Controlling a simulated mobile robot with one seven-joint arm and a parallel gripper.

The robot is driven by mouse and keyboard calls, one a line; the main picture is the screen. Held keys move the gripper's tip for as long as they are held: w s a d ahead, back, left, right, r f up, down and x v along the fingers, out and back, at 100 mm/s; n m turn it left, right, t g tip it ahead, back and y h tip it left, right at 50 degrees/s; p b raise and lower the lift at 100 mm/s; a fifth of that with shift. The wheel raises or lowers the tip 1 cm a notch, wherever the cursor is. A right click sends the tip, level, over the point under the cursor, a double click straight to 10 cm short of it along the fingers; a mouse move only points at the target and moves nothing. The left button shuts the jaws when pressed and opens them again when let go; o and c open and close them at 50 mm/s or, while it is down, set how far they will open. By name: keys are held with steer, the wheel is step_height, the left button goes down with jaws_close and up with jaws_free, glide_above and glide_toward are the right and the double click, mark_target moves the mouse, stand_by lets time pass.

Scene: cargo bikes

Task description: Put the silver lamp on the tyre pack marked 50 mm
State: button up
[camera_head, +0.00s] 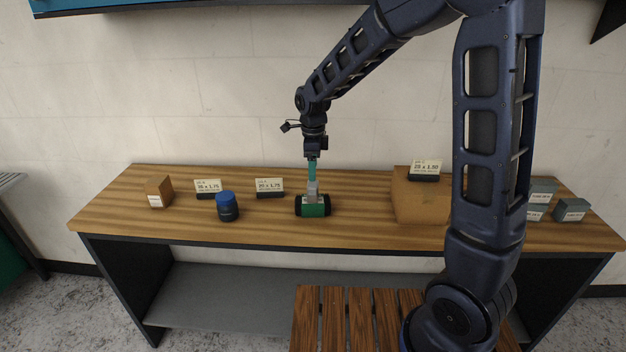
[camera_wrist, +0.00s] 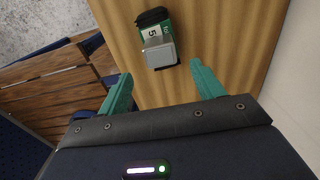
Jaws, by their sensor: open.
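The silver lamp (camera_head: 313,188) is a small grey block. It appears to rest on top of a green and black tyre pack (camera_head: 313,210) at the middle of the workbench. In the wrist view the lamp (camera_wrist: 160,54) covers part of the pack (camera_wrist: 153,20). A white label there shows a "5"; the rest is hidden or too small to read. My gripper (camera_head: 312,172) points down just above the lamp. In the wrist view its teal fingers (camera_wrist: 160,72) are spread apart, with nothing between them, and the lamp lies just beyond their tips.
The wooden workbench (camera_head: 360,231) also holds a brown box (camera_head: 159,190), a blue jar (camera_head: 227,207), two price cards (camera_head: 208,186) (camera_head: 269,186), a cardboard box (camera_head: 415,205) with a card on top, and several grey boxes (camera_head: 571,209). A slatted wooden surface (camera_head: 335,320) stands in front.

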mark_target(314, 184)
steer(key=shift+r, duration=1.4)
steer(key=shift+d+r, duration=0.1)
steer(key=shift+d, duration=0.05)
steer(key=s+d+r+n+t, duration=0.1)
steer(key=s+d+r+n, duration=0.3)
steer(key=d, duration=0.6)
steer(key=s+d+r+n+t, duration=0.1)
steer(key=d+r+n, duration=0.35)
steer(key=d, duration=0.45)
steer(key=s+d+r+n+t, duration=0.2)
steer(key=s+d+n, duration=0.7)
steer(key=s+d, duration=0.4)
steer(key=shift+d+r+t, duration=0.15)
steer(key=shift+d+t, duration=0.15)
